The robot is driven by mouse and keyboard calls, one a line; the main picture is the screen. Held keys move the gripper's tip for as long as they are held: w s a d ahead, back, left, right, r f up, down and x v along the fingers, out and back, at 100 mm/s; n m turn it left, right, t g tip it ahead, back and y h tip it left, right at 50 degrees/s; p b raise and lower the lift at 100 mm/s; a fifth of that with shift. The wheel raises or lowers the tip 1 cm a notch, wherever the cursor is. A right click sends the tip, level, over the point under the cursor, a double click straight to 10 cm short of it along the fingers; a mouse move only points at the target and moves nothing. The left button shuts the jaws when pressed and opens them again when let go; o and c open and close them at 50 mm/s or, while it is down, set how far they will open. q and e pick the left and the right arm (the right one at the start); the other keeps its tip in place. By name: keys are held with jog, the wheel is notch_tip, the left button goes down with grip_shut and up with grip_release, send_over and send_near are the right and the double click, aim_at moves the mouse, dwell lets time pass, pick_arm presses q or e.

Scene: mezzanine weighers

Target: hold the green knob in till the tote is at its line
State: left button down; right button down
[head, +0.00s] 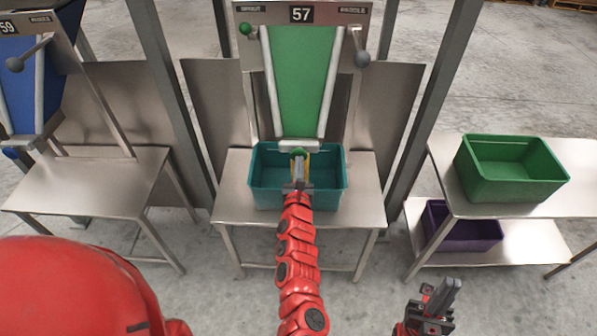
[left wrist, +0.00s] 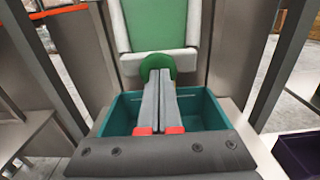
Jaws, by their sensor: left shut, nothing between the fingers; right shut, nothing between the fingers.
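The green knob (head: 298,151) is at the bottom of the green chute (head: 300,75) of station 57; it also shows in the left wrist view (left wrist: 157,64). My left gripper (head: 299,162) is shut and empty, its fingertips at the knob's front; they appear to touch it, but how far in it is cannot be told. The teal tote (head: 258,185) stands on the steel table below the chute. A narrow yellow patch shows beside the fingers; I cannot tell what it is. The tote's line and fill level cannot be made out. My right gripper (head: 443,292) is shut and empty at the lower right.
A steel shelf on the right holds a green crate (head: 512,188) above and a purple crate (head: 478,236) below. Station 59 with a blue chute (head: 17,85) stands left. Steel posts (head: 425,110) flank station 57. A round grey lever knob (head: 362,59) is at the upper right of its chute.

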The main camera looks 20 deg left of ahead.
pick_arm(q)
jog(key=shift+w+a+r, duration=0.2)
jog(key=shift+w, duration=0.5)
jog(key=shift+w+a+r, duration=0.1)
jog(key=shift+a+r, duration=0.1)
jog(key=shift+r, duration=0.35)
dwell(3.0)
jog(key=shift+f, duration=0.2)
dwell(2.5)
jog(key=shift+d, duration=0.1)
